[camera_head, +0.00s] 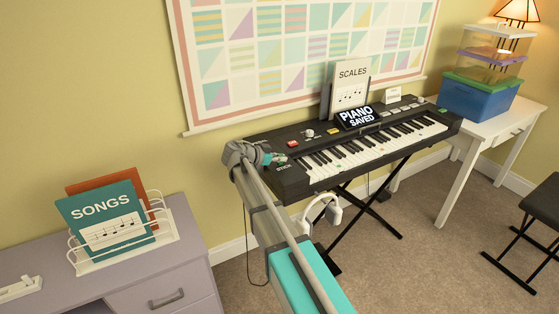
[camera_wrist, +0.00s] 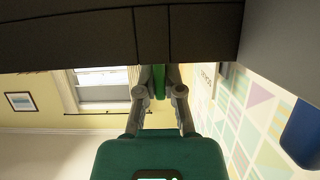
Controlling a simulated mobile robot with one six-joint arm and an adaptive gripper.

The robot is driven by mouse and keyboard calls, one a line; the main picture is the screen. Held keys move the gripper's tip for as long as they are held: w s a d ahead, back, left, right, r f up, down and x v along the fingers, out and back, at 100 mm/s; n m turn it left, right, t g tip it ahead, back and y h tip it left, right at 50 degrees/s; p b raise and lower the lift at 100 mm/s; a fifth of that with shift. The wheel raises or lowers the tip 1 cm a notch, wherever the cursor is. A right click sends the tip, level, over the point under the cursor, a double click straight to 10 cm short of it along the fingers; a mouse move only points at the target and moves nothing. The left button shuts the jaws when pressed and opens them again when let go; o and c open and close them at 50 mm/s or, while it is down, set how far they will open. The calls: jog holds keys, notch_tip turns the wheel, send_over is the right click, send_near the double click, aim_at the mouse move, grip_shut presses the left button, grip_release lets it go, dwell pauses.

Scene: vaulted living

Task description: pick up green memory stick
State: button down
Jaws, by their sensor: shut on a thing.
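The green memory stick (camera_wrist: 159,80) stands upright between my fingertips in the wrist view. My gripper (camera_wrist: 159,92) is shut on it, one finger on each side. The stick's upper end is right by the dark body of the keyboard (camera_wrist: 80,42); I cannot tell whether it is still plugged in. In the head view my gripper (camera_head: 277,158) is at the left end of the black keyboard (camera_head: 350,140), and the stick cannot be made out clearly there. The keyboard's small screen (camera_head: 360,117) reads "PIANO SAVED".
A "SCALES" book (camera_head: 350,88) stands behind the keys. A lilac desk (camera_head: 180,265) with a white rack (camera_head: 150,250) and a "SONGS" book (camera_head: 98,222) is at left. Headphones (camera_head: 323,212) hang below the keyboard. A white table (camera_head: 490,125) with stacked boxes is at right.

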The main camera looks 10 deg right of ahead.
jog(key=shift+r, duration=0.2)
notch_tip(320, 180, up, 3)
jog(key=p, duration=0.3)
jog(key=s+d+r+p, duration=0.1)
jog(key=s+r+p, duration=0.8)
jog(key=s, duration=0.5)
jog(key=shift+r+p, duration=0.35)
jog(key=shift+p, duration=0.15)
